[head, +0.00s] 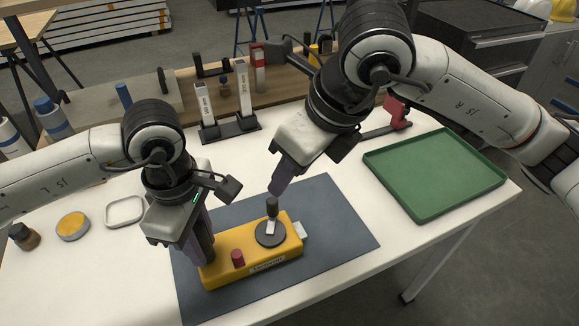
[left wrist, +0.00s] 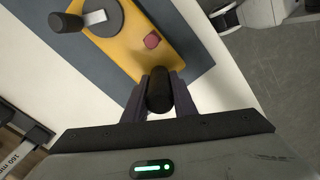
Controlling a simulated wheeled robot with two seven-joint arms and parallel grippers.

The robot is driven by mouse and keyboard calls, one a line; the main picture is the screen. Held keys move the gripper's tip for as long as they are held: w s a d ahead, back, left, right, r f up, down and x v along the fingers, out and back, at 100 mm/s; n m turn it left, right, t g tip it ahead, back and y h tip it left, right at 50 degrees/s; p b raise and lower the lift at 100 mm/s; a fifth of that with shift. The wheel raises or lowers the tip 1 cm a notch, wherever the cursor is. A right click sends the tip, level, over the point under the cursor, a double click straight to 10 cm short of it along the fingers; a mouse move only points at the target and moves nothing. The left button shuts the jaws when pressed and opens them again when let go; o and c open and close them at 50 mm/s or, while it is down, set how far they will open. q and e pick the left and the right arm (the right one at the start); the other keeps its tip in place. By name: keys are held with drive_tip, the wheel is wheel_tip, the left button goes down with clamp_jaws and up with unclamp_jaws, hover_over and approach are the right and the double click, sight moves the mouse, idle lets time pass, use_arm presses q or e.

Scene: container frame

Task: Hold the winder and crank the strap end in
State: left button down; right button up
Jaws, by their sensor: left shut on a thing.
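The yellow winder (head: 250,262) lies on the dark grey mat, with a red button (head: 238,258) and a black crank disc (head: 270,235) with an upright black knob (head: 272,207). My left gripper (head: 204,258) is shut on the winder's black end grip (left wrist: 160,90), which shows between the fingers in the left wrist view. A short pale piece (head: 299,231), perhaps the strap end, sticks out at the winder's right end. My right gripper (head: 278,187) is just above the crank knob, apart from it. Its fingers overlap in the head view, so its opening is unclear.
The dark grey mat (head: 340,235) lies on the white table. A green tray (head: 435,175) stands at the right. A white ring-shaped dish (head: 125,211), a yellow-topped tin (head: 72,226) and a small dark jar (head: 22,236) are at the left. Upright holders (head: 243,90) stand behind.

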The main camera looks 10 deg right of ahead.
use_arm(q)
drive_tip(key=c, duration=1.4)
unclamp_jaws()
drive_tip(key=shift+r, duration=0.1)
